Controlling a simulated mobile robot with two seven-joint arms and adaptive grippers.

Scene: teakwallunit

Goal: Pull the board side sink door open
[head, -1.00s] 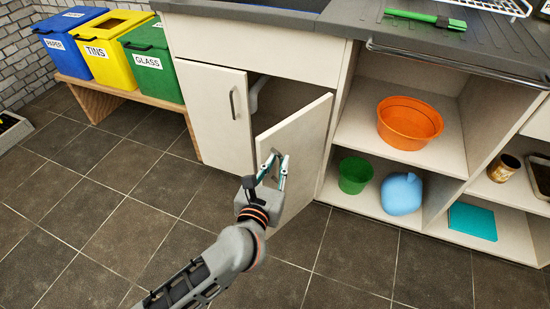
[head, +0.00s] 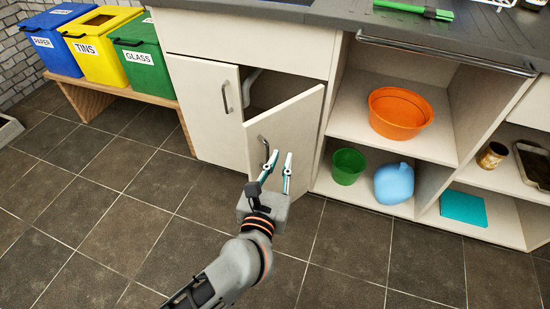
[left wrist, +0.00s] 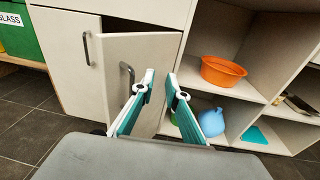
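The board side sink door (head: 300,122) is a pale cupboard door under the sink. It stands partly open, swung out from its right edge, with the dark inside of the cupboard showing behind it. Its grey bar handle (head: 264,148) is near its free left edge; the handle also shows in the left wrist view (left wrist: 127,80). My left gripper (head: 279,156) is open and empty in front of the door. Both fingers appear to the right of the handle in the left wrist view (left wrist: 160,80), not around it. My right gripper is in no view.
The left sink door (head: 205,110) is shut. Open shelves at right hold an orange basin (head: 399,113), a green bucket (head: 348,167) and a blue item (head: 394,184). Bins stand on a wooden bench (head: 120,92) at left. The tiled floor in front is clear.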

